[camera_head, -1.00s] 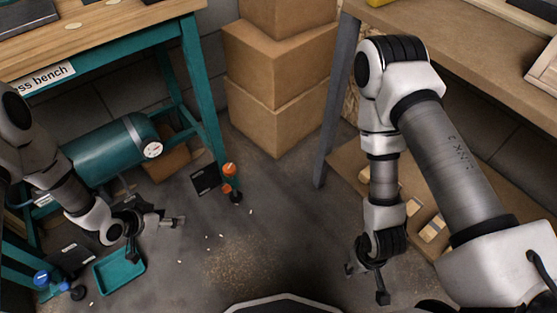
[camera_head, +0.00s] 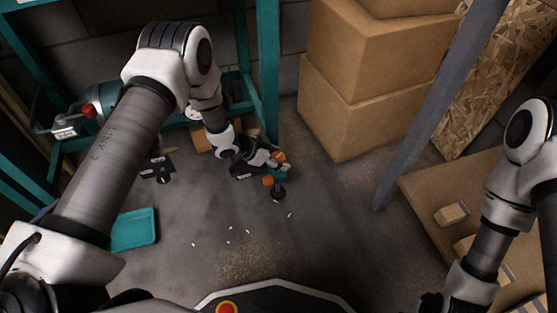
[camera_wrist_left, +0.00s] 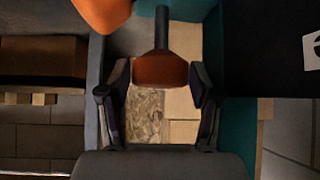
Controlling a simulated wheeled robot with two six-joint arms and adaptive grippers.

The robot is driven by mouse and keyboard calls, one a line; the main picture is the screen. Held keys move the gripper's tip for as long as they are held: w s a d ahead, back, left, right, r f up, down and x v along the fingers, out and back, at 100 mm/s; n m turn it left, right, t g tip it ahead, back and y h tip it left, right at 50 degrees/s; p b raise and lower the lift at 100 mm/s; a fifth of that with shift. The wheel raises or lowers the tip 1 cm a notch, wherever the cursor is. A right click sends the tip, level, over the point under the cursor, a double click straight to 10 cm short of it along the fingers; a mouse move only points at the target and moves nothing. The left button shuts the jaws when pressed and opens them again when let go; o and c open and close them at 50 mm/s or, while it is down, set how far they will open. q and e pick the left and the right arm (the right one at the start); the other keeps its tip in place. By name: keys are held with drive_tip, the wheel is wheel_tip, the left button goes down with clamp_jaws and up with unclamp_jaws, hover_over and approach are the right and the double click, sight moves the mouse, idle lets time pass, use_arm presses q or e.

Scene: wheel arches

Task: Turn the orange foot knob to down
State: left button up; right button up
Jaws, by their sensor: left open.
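An orange knob (camera_head: 268,181) sits low on a small teal leg with a round black foot (camera_head: 278,195). A second orange part (camera_head: 279,157) is at the top of that leg. My left gripper (camera_head: 284,167) is at the leg, close to the upper orange part. In the left wrist view my left gripper (camera_wrist_left: 160,103) is open, with an orange knob (camera_wrist_left: 160,70) on a dark stem between its fingers. The fingers appear apart from it. Another orange part (camera_wrist_left: 100,12) is at the top edge. The right gripper's fingers are out of frame.
Cardboard boxes (camera_head: 370,90) are stacked right of the leg, beside a grey post (camera_head: 440,100). A teal bench frame (camera_head: 267,70) stands behind. A teal tray (camera_head: 134,229) lies on the left. The floor in front is clear apart from small bits.

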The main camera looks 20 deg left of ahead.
use_arm(q)
drive_tip(key=shift+r, duration=0.1)
drive_tip(key=shift+c, duration=0.3)
drive_tip(key=c, duration=0.8)
drive_tip(key=shift+r+m+g+h+p, duration=0.2)
drive_tip(key=shift+m+g+h+p, duration=0.2)
drive_tip(key=shift+m+p, duration=0.35)
drive_tip(key=shift+m+g+p, duration=0.3)
drive_tip(key=shift+m+p, duration=0.05)
drive_tip(key=shift+m, duration=0.1)
drive_tip(key=shift+f+m+g+h, duration=0.2)
drive_tip(key=shift+m+g+h, duration=0.4)
drive_tip(key=shift+m+g, duration=0.45)
drive_tip(key=o, duration=0.9)
drive_tip(key=shift+c, duration=0.2)
drive_tip(key=shift+t, duration=0.25)
